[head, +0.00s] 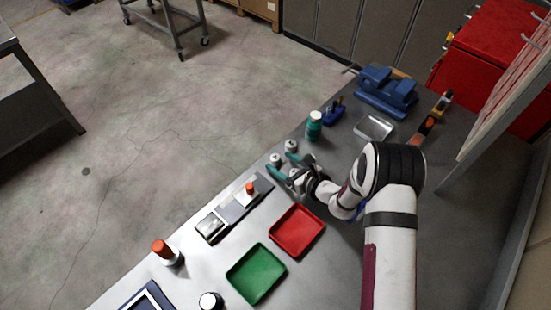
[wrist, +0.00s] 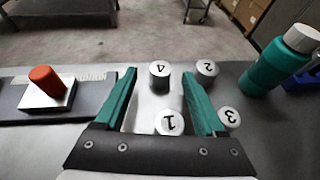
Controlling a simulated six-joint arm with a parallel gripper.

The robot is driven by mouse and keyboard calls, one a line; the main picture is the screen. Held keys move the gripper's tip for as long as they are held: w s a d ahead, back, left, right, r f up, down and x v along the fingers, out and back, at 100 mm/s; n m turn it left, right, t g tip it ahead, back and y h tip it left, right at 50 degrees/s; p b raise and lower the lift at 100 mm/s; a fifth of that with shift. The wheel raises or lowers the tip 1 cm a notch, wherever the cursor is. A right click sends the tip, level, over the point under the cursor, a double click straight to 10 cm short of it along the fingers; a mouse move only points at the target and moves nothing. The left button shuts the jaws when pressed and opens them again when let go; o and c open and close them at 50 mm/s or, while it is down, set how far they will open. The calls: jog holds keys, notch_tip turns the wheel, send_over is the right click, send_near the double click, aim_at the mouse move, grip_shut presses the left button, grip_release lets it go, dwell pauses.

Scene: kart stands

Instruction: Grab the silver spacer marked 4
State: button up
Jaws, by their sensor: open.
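The silver spacer marked 4 (wrist: 160,75) stands upright on the bench, between the tips of my gripper's teal fingers (wrist: 158,82) in the wrist view. My gripper is open, with a gap on each side of the spacer. A spacer marked 1 (wrist: 169,122) appears between the fingers nearer the palm. A spacer marked 2 (wrist: 207,70) stands just right of the right fingertip, and one marked 3 (wrist: 228,118) is partly hidden by that finger. In the head view, my gripper (head: 282,164) is beside two small silver spacers, apparently 4 (head: 275,159) and 2 (head: 291,146).
A teal bottle (head: 314,126) stands to the right of the spacers. A dark rail with an orange-knobbed block (wrist: 46,88) lies to the left. Red (head: 298,231) and green (head: 257,273) trays are nearer me. The bench edge is just beyond the spacers.

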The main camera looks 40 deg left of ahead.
jog(key=shift+x, duration=1.1)
grip_shut()
jog(key=shift+r, duration=0.1)
